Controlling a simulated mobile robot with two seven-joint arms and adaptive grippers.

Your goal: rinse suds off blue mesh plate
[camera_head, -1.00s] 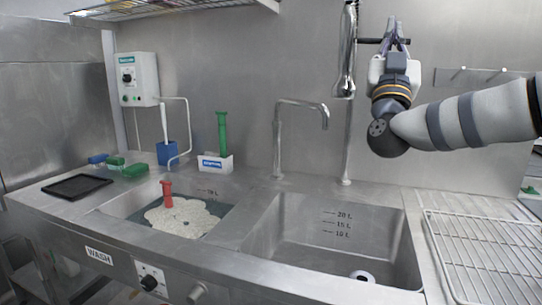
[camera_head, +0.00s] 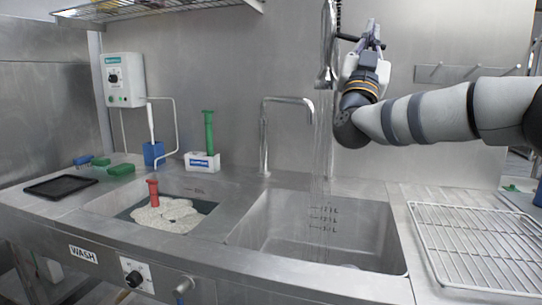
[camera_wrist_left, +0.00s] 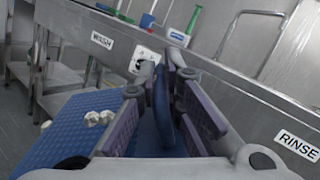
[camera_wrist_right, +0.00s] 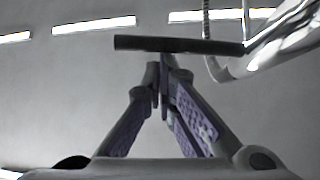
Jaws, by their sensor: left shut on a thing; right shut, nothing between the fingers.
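The blue mesh plate (camera_wrist_left: 75,128) shows in the left wrist view, with white suds (camera_wrist_left: 100,117) on it. My left gripper (camera_wrist_left: 165,80) is shut on the plate's blue edge, in front of the sink unit; the fingers hide part of it. The head view shows neither plate nor left gripper. My right gripper (camera_head: 372,32) is shut and empty, beside the dark lever (camera_head: 347,37) of the spray tap (camera_head: 327,45). In the right wrist view the fingertips (camera_wrist_right: 162,72) are just below the lever's bar (camera_wrist_right: 180,45); contact is unclear. Water (camera_head: 322,140) falls into the rinse sink (camera_head: 285,225).
The wash sink (camera_head: 110,205) on the left holds foam (camera_head: 170,215) and a red-handled tool (camera_head: 153,193). A bent faucet (camera_head: 264,140) stands between the sinks. A wire rack (camera_head: 475,245) lies at right. The rinse sink holds no objects that I can see.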

